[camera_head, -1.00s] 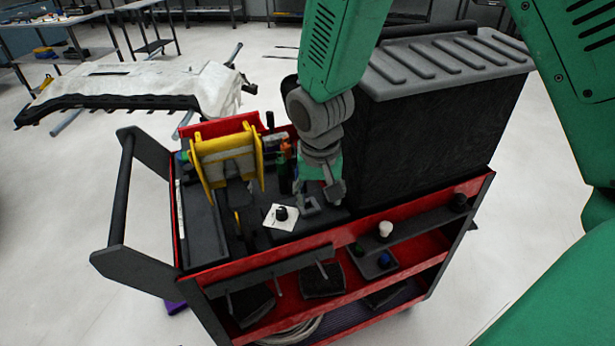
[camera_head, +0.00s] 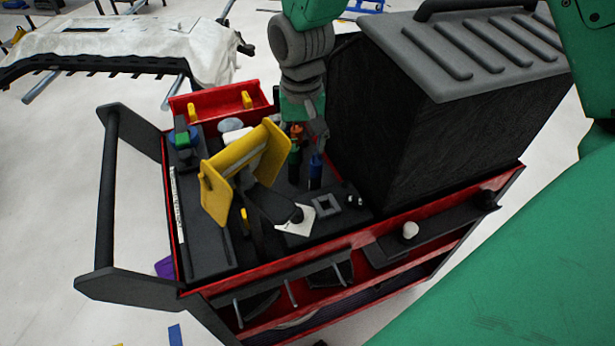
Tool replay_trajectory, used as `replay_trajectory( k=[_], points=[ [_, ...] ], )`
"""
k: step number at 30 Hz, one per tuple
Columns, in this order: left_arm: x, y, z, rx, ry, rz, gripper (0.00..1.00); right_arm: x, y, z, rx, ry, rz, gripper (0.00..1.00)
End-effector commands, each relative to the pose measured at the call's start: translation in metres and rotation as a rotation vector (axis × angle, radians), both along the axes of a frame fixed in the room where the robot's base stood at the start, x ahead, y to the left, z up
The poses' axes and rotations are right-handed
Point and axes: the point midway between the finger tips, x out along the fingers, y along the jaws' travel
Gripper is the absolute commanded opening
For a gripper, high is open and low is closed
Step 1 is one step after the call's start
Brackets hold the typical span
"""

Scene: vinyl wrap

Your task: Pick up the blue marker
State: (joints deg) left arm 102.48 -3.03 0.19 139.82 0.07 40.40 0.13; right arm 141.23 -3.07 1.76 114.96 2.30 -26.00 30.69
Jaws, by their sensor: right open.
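The blue marker (camera_head: 315,171) stands upright on the dark top of the red cart (camera_head: 375,236), left of the large black box. A green marker (camera_head: 294,165) and a marker with an orange-red top (camera_head: 297,131) stand close to its left. My right gripper (camera_head: 316,138) reaches down from above, just over the blue marker, its fingers open. The fingers partly overlap the markers in view, and I cannot tell whether they touch the blue one. My left gripper is not in view.
A black box with a ribbed grey lid (camera_head: 470,60) stands close right of the gripper. A yellow holder (camera_head: 240,168) stands left of the markers. A white card (camera_head: 296,220) and a grey square frame (camera_head: 326,204) lie in front. The cart's black handle (camera_head: 106,190) is at left.

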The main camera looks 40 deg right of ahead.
Motion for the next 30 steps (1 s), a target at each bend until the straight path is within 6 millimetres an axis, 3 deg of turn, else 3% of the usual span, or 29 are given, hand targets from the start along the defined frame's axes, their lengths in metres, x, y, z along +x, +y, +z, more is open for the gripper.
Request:
replay_trajectory(
  k=[3,11,18,28,29,30],
  points=[
    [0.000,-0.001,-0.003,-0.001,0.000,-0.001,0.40,-0.003,-0.007,-0.022,0.008,0.004,-0.002,0.48],
    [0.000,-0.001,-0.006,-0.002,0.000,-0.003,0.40,-0.005,-0.008,-0.044,0.011,0.009,-0.002,0.48],
    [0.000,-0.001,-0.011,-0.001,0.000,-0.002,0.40,-0.011,-0.005,-0.076,0.002,0.008,-0.001,0.48],
    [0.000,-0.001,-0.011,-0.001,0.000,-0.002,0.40,-0.011,-0.009,-0.083,0.007,0.002,0.000,0.48],
    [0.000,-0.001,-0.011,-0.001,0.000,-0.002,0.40,-0.011,-0.009,-0.083,0.008,0.001,0.000,0.41],
    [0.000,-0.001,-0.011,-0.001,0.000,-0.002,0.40,-0.011,-0.010,-0.083,0.008,0.001,0.000,0.27]
  ],
)
